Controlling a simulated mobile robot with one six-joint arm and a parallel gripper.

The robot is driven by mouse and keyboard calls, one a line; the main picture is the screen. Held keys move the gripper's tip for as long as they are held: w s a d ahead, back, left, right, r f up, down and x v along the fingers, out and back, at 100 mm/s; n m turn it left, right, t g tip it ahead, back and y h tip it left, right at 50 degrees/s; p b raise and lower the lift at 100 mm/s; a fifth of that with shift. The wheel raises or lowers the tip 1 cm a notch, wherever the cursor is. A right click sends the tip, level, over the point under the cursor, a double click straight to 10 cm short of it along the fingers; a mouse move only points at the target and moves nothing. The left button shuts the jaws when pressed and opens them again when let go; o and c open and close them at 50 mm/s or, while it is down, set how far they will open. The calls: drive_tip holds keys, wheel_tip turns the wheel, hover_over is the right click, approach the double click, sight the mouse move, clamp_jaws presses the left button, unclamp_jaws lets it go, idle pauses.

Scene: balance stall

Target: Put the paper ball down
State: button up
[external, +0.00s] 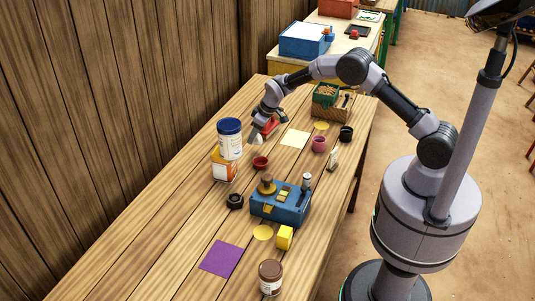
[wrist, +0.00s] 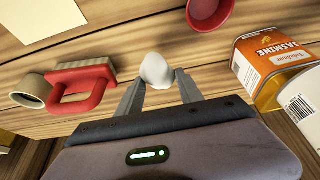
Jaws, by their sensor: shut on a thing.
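The paper ball (wrist: 156,70) is a small whitish lump between the tips of my gripper (wrist: 158,88) in the wrist view. My gripper is shut on it. In the external view my gripper (external: 259,131) points down over the far left part of the wooden table (external: 185,205), with the pale ball (external: 256,140) at its tips. The ball is low over the boards; I cannot tell whether it touches them.
A red-handled brush (wrist: 78,88) lies close by, left in the wrist view. A small red bowl (external: 260,163) and a cream sheet (external: 295,138) are near. A blue box (external: 281,206) stands further forward.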

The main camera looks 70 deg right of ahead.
sight(255, 141)
drive_tip(key=shift+f+b, duration=0.9)
drive_tip(key=shift+f, duration=0.9)
drive_tip(key=o, duration=1.3)
drive_tip(key=s+a+r+p, duration=0.15)
drive_tip(key=s+r, duration=0.25)
drive_tip(key=r, duration=0.4)
drive_tip(key=s+a+r+m+p, duration=0.1)
drive_tip(key=s+a+r, duration=0.1)
drive_tip(key=s+r, duration=0.45)
drive_tip(key=s+a+r+p, duration=0.1)
drive_tip(key=s+a+r, duration=0.1)
drive_tip(key=r, duration=0.8)
drive_tip(key=s+a+r+m, duration=0.1)
drive_tip(key=s+a, duration=0.1)
drive_tip(key=s, duration=0.8)
drive_tip(key=s+a+r+m+t+y, duration=0.1)
drive_tip(key=s+a+r, duration=0.1)
drive_tip(key=s, duration=0.8)
drive_tip(key=s+a+r+m+y, duration=0.1)
drive_tip(key=s+a, duration=0.3)
drive_tip(key=s, duration=0.6)
drive_tip(key=shift+s+a+r, duration=0.25)
drive_tip(key=shift+s+r, duration=0.1)
drive_tip(key=shift+r, duration=0.25)
